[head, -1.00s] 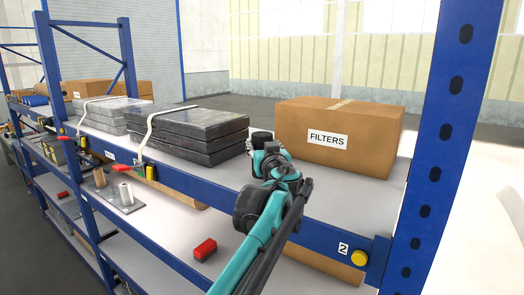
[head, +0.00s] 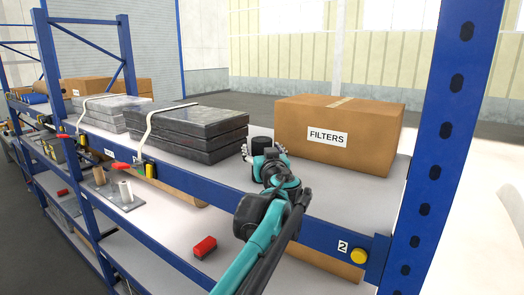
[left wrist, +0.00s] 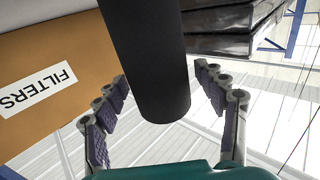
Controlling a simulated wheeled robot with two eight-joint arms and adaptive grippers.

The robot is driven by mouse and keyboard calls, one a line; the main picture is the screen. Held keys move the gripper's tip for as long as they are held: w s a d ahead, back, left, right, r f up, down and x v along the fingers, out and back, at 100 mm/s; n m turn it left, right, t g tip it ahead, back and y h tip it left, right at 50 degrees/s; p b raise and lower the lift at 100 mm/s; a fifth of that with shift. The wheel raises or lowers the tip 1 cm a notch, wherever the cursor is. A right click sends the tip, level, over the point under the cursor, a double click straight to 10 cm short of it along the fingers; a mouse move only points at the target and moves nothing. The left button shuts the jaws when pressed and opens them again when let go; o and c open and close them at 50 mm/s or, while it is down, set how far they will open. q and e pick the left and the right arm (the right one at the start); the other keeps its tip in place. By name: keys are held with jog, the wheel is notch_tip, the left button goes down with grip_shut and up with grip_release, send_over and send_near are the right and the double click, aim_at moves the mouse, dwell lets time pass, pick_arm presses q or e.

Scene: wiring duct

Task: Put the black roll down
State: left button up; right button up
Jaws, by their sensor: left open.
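The black roll (head: 262,145) is on the upper shelf, between the dark stacked cases and the FILTERS carton. It looks upright; its foot is hidden behind my left arm in the head view. In the left wrist view the black roll (left wrist: 158,65) shows as a dark cylinder in the middle. My left gripper (left wrist: 160,78) is open, with fingers on both sides of the roll and a visible gap on each side. In the head view my left gripper (head: 263,152) is partly hidden by its own wrist. My right gripper is not in view.
The FILTERS carton (head: 363,148) stands close to the right of the roll. Strapped dark cases (head: 200,138) lie to the left. The blue shelf beam (head: 208,190) runs in front. A red block (head: 205,247) and a plate with pegs (head: 128,203) are on the shelf below.

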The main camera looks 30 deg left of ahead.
pick_arm(q)
jog(key=b+v, duration=0.1)
jog(key=v, duration=1.1)
jog(key=shift+b, duration=0.4)
jog(key=shift+w, duration=0.1)
